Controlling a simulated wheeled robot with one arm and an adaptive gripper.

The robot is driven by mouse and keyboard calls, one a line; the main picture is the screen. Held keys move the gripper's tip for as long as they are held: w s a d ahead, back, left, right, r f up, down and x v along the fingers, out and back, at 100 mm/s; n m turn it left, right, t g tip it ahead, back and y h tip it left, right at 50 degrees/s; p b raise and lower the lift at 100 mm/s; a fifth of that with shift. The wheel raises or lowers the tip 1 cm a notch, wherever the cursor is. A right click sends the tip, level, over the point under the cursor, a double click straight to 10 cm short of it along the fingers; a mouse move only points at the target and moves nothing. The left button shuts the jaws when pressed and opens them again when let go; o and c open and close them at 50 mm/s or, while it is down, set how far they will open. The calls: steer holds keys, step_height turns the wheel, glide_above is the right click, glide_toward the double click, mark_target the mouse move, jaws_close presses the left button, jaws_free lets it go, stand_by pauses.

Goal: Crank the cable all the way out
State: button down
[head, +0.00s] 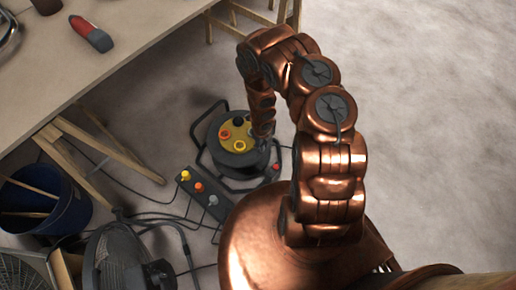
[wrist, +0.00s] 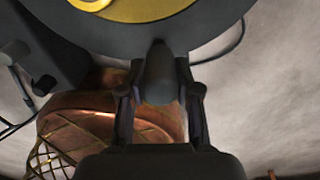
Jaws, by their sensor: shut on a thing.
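A cable reel stands on the floor in the head view, with a dark drum (head: 218,152), a yellow hub (head: 237,145) bearing coloured sockets, and a black tube frame. In the wrist view its dark round flange (wrist: 215,25) and part of the yellow hub (wrist: 140,8) fill the top. My gripper (wrist: 158,88) is shut on the reel's dark, rounded crank handle (wrist: 158,72), with one finger on each side. In the head view my arm hides the gripper and handle at the drum's right side. How much cable is still wound cannot be seen.
A power strip (head: 203,198) with coloured plugs lies just below the reel, with loose black cables around it. A blue bucket (head: 50,205) and a fan (head: 120,258) stand at lower left. A workbench (head: 110,60) is at upper left. The floor (head: 430,120) at right is clear.

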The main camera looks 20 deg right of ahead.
steer(key=shift+w, duration=0.4)
steer(key=c, duration=0.8)
jaws_free()
steer(key=shift+s+d, duration=0.1)
steer(key=shift+s, duration=0.1)
steer(key=shift+r, duration=6)
